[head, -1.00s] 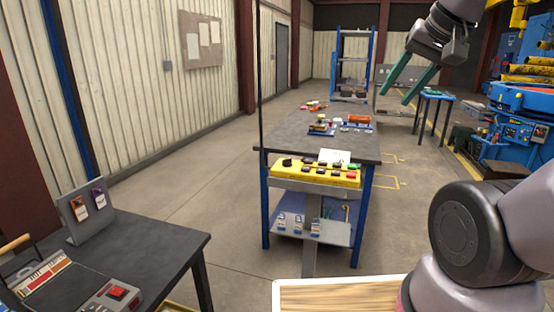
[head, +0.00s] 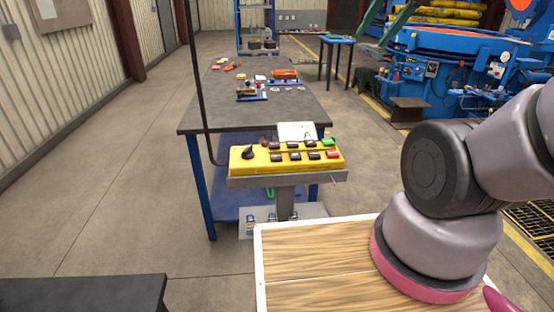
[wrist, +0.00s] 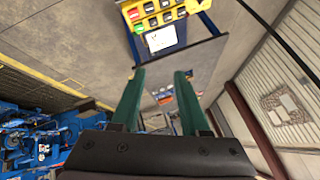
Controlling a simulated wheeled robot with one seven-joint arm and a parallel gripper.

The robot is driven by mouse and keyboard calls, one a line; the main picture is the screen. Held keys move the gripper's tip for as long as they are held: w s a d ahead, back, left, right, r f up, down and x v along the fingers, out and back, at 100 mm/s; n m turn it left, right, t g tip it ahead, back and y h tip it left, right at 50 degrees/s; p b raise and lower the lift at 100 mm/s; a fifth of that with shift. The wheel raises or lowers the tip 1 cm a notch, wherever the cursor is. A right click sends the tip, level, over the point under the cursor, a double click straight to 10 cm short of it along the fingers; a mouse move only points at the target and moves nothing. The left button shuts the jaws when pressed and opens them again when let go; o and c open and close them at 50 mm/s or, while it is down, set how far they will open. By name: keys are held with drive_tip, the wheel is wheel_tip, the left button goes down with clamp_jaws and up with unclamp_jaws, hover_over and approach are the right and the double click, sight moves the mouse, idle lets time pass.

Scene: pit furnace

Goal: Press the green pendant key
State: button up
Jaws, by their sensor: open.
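The yellow pendant (head: 285,158) sits on a grey stand in front of the dark workbench, with a black knob and two rows of keys. The green key (head: 327,142) is at the right end of its back row, just behind a red key. In the wrist view the pendant (wrist: 181,14) is at the top edge, and the green key (wrist: 138,27) is at its left side. My gripper (wrist: 160,72) has two green fingers spread apart with nothing between them. In the head view only its fingers show at the top, well above and right of the pendant.
A dark cable hangs at the pendant's left. A dark table corner (head: 80,292) is at lower left. Blue machinery (head: 445,55) stands at right. Floor left of the bench is clear.

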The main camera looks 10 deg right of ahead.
clamp_jaws()
idle(1.6)
